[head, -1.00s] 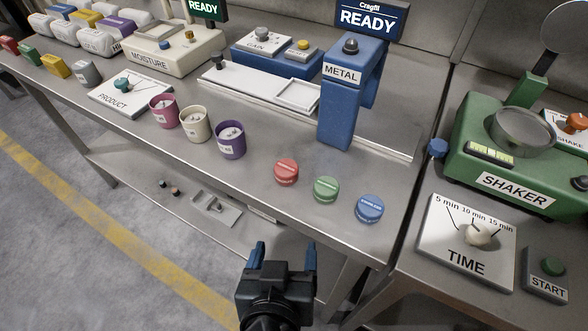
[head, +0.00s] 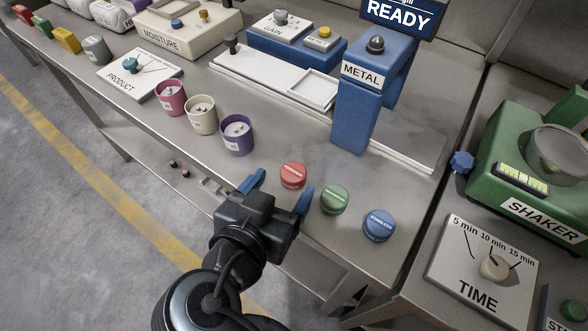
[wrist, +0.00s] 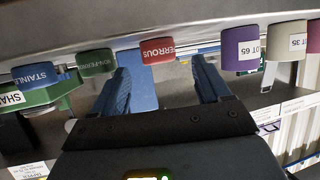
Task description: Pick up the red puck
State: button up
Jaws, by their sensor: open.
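The red puck (head: 292,176) lies on the steel table near its front edge, left of the green puck (head: 334,199) and the blue puck (head: 379,225). My gripper (head: 279,189) is open and empty, its blue fingers pointing at the table edge just in front of the red puck. In the wrist view the red puck (wrist: 158,50), marked FERROUS, shows beyond and between the fingertips of my gripper (wrist: 158,72). The fingers do not appear to touch it.
A purple cup (head: 237,136), a cream cup (head: 201,115) and a pink cup (head: 171,97) stand left of the pucks. The blue METAL detector (head: 360,110) stands behind them. A TIME panel (head: 480,268) and green shaker (head: 540,185) are at the right.

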aim_at(291, 175)
jog(key=shift+x, duration=2)
jog(key=shift+s, duration=0.1)
jog(key=c, duration=1.1)
jog(key=shift+r, duration=0.1)
